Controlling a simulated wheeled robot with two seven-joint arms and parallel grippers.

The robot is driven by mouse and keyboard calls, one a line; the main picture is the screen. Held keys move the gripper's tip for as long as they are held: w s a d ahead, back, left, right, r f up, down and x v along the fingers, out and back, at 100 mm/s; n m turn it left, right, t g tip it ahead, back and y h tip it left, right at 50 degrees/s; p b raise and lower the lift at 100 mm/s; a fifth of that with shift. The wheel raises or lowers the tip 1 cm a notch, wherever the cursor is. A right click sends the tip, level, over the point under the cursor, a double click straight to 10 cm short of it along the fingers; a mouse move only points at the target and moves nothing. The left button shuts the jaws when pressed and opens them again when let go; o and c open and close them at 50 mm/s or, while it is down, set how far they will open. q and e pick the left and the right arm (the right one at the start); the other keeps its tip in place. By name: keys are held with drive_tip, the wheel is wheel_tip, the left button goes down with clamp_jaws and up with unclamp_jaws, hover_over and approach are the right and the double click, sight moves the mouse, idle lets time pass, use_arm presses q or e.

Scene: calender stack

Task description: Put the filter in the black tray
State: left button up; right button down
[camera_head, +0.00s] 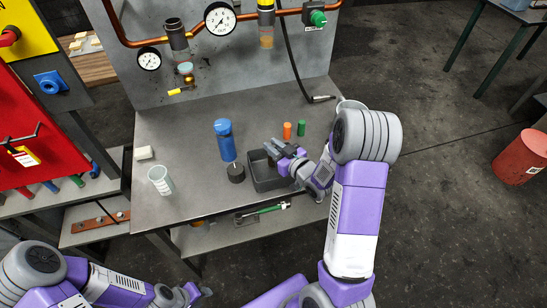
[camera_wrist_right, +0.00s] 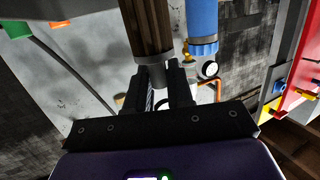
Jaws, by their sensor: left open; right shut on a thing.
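The filter (camera_wrist_right: 148,28), a dark brown ribbed cylinder with a grey end cap, is at the fingertips of my right gripper (camera_wrist_right: 160,78) in the right wrist view. That gripper is shut on it. In the head view, my right gripper (camera_head: 273,149) is over the back part of the black tray (camera_head: 259,187); I cannot clearly make out the filter there. The tray is an open dark box on the grey bench, partly hidden by my right arm. My left gripper (camera_head: 198,292) is open and low, in front of the bench and away from the tray.
A blue housing (camera_head: 224,140) and a small black cylinder (camera_head: 236,173) stand left of the tray. An orange cylinder (camera_head: 287,130) and a green cylinder (camera_head: 301,128) stand behind it. A clear beaker (camera_head: 160,180) and a white block (camera_head: 144,152) are at the bench's left.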

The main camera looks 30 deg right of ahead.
drive_tip(key=shift+f+b, duration=0.45)
drive_tip(key=shift+f, duration=1.4)
drive_tip(key=shift+f, duration=0.15)
drive_tip(key=c, duration=1)
unclamp_jaws()
